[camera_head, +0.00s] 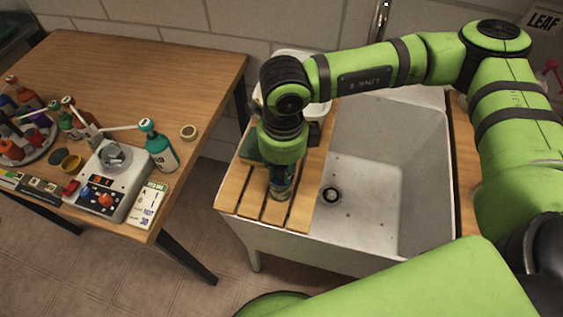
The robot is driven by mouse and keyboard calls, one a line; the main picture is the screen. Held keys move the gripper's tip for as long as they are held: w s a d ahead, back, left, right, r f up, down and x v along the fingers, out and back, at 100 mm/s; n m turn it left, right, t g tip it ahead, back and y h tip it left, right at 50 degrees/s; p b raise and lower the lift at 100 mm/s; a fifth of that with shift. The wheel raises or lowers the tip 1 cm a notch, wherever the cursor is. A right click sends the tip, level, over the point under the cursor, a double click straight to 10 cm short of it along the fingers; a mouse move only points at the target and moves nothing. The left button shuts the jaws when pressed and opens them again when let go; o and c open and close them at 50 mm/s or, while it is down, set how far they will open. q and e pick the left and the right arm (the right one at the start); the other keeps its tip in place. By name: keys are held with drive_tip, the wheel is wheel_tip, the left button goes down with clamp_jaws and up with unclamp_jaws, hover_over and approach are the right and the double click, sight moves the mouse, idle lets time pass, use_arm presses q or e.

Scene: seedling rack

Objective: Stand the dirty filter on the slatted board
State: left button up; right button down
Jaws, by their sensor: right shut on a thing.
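The slatted board (243,198) is made of wooden slats with dark gaps and lies across the left end of the sink. My right gripper (281,184) points down over the board, its wrist and arm reaching in from the right. It is shut on a small, dark, bluish-grey thing (280,193), which looks like the dirty filter and is mostly hidden by the gripper. The thing's lower end is at or just above the slats; I cannot tell whether it touches them. My left gripper is not in view.
The white sink (385,150) is empty, with a dark drain (331,195). A teal thing (249,147) stands behind the gripper on the board. At left, a wooden table (150,75) holds bottles, a grey device (112,178) and a card (148,205).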

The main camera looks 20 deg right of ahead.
drive_tip(key=shift+a+f, duration=0.1)
drive_tip(key=shift+f, duration=0.05)
drive_tip(key=c, duration=1.1)
unclamp_jaws()
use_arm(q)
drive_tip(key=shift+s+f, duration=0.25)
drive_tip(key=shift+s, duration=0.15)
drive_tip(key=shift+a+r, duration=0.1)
use_arm(e)
drive_tip(key=shift+r, duration=0.35)
wheel_tip(320, 180, up, 10)
drive_tip(key=shift+r+b, duration=0.2)
drive_tip(key=shift+b, duration=1.05)
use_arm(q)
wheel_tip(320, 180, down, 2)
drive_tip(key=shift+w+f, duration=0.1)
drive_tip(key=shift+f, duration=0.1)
use_arm(e)
drive_tip(key=shift+r, duration=0.65)
